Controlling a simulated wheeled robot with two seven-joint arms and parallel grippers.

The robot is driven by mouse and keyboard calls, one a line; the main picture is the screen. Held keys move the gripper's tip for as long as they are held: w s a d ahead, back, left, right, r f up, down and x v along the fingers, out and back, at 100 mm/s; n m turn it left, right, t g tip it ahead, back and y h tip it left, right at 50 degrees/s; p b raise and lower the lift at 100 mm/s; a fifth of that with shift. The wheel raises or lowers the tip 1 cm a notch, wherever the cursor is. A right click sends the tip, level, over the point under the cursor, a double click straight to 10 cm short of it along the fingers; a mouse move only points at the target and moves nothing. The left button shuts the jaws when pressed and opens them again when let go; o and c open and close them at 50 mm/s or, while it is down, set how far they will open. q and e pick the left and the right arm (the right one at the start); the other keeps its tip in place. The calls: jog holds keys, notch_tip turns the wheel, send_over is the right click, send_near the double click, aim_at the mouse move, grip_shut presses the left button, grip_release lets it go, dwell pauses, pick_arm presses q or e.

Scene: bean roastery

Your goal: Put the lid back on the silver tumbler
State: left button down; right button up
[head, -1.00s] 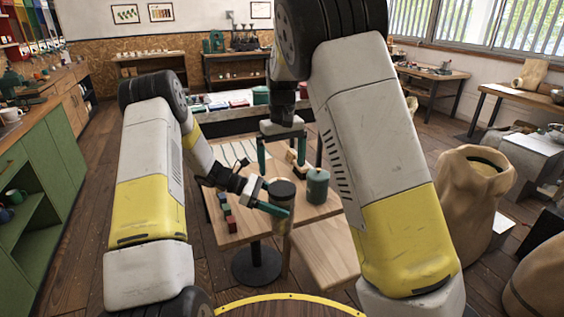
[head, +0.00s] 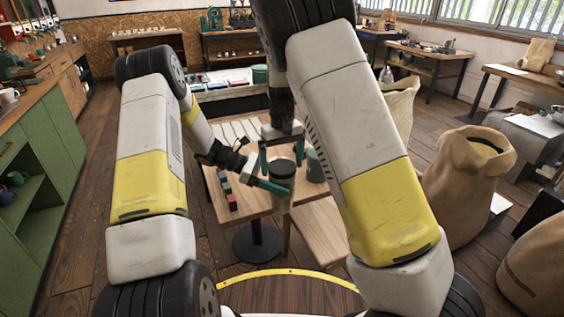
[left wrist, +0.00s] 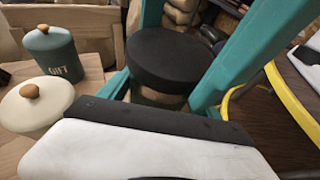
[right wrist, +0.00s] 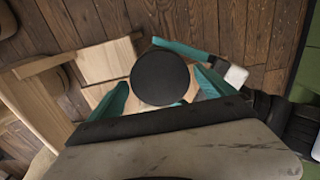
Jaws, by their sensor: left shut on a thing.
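The silver tumbler (left wrist: 158,98) has a shiny metallic body under a thick round black lid (left wrist: 165,55). The lid also shows in the head view (head: 284,167) and from above in the right wrist view (right wrist: 160,77). No gap shows between lid and body, but I cannot tell whether the lid is fully seated. My left gripper (head: 272,187) is shut on the tumbler's body, coming from the left. My right gripper (head: 282,160) points down over the tumbler, its teal fingers apart on either side of the lid. I cannot tell whether they touch it.
A teal canister (left wrist: 52,52) marked GIFT and a cream canister (left wrist: 36,103), both with wooden knobs, stand close by. Small coloured blocks (head: 229,190) line the wooden table's (head: 240,207) left side. A wooden bench (head: 322,230) is in front; a sack (head: 465,190) stands right.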

jog(key=c, duration=1.3)
jog(key=o, duration=1.6)
jog(key=shift+r, duration=0.15)
notch_tip(320, 180, up, 12)
jog(key=shift+f, duration=0.1)
